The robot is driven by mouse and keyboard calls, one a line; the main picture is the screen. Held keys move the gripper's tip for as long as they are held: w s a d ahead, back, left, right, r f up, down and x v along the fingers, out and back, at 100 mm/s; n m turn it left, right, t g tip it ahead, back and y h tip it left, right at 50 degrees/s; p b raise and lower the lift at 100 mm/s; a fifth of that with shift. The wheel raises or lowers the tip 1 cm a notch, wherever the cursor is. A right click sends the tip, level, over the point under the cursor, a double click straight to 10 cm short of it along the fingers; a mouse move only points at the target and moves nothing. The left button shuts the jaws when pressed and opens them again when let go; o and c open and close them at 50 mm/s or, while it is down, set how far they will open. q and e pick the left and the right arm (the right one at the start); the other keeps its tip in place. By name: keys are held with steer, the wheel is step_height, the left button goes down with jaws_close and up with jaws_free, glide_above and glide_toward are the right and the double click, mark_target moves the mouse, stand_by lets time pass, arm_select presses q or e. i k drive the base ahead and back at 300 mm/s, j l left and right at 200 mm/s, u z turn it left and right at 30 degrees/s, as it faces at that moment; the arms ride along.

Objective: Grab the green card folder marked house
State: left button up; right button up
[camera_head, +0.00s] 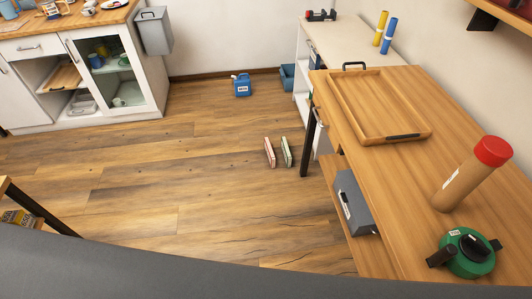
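Two thin upright objects that look like card folders stand side by side on the wooden floor, left of the wooden table. The one on the right has green edges (286,152). The one on the left has reddish edges (269,152). They are too small for any marking to be read. Neither of my grippers is in view, and nothing is seen touching the folders.
The wooden table (400,185) holds a tray (343,101), a red-capped tube (470,175) and a green round container (468,258). A grey box (354,202) sits beneath. A blue canister (242,85) stands on the floor. The middle floor (180,165) is clear.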

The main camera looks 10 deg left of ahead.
mark_target(288, 157)
steer(key=i+j+z, duration=0.1)
steer(key=z, duration=0.35)
steer(key=i+j+z, duration=0.1)
steer(key=z, duration=0.35)
steer(key=j+z, duration=0.15)
steer(key=z, duration=0.3)
steer(key=i+j+z, duration=0.1)
steer(key=j+z, duration=0.2)
steer(key=j, duration=0.15)
steer(key=j+z, duration=0.25)
steer(key=j, duration=0.15)
steer(key=j+z, duration=0.3)
steer(key=j, duration=1.5)
steer(key=j+z, duration=0.1)
steer(key=j, duration=0.75)
steer(key=k+j, duration=0.15)
steer(key=j, duration=0.75)
